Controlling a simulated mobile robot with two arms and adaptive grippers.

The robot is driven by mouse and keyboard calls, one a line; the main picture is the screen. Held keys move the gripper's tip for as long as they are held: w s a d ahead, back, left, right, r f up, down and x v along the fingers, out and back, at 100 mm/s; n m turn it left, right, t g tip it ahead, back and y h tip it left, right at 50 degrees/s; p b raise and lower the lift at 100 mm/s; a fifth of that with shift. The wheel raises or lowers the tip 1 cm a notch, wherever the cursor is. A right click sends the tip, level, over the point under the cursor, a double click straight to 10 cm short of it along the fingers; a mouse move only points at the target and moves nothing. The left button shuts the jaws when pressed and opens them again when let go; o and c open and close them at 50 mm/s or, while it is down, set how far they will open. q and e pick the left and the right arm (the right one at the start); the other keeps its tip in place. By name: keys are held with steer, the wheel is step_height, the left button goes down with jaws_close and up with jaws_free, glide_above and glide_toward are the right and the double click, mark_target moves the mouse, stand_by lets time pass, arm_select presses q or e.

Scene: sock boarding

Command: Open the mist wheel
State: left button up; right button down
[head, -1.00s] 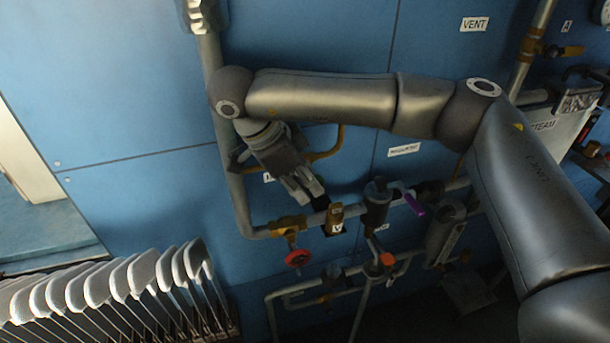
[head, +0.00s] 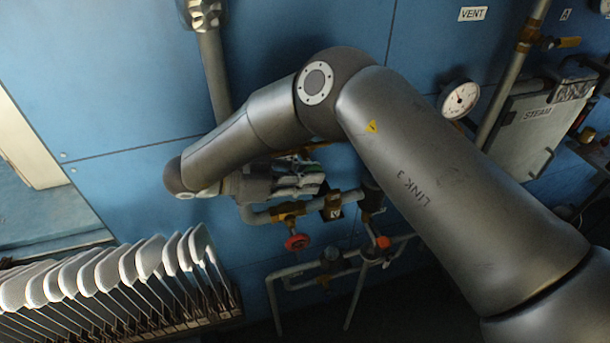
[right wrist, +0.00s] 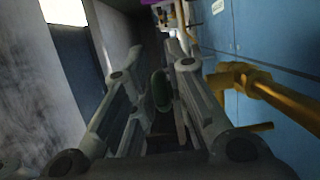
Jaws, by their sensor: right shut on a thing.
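My right gripper (head: 308,180) reaches in from the left in front of the pipework on the blue wall, its fingers pointing right. In the right wrist view the gripper (right wrist: 178,65) has a dark green rounded wheel (right wrist: 161,90) between its fingers, and it is shut on that wheel. In the head view the fingers mostly hide the green wheel. No label naming the mist wheel can be read. A red wheel (head: 297,242) hangs below the gripper, and an orange-red one (head: 382,242) is lower right. My left gripper is not in view.
A yellow pipe (right wrist: 265,90) runs close beside the gripper's right side in the right wrist view. A rack of white sock boards (head: 120,272) stands at lower left. A gauge (head: 459,99) and a steam box (head: 530,125) are on the right.

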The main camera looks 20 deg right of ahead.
mark_target(306, 168)
steer(key=shift+f+h, duration=0.25)
steer(key=shift+h, duration=0.05)
stand_by(0.4)
steer(key=c, duration=1.4)
jaws_free()
steer(key=shift+r, duration=0.15)
step_height(306, 168, up, 10)
steer(key=shift+f, duration=0.1)
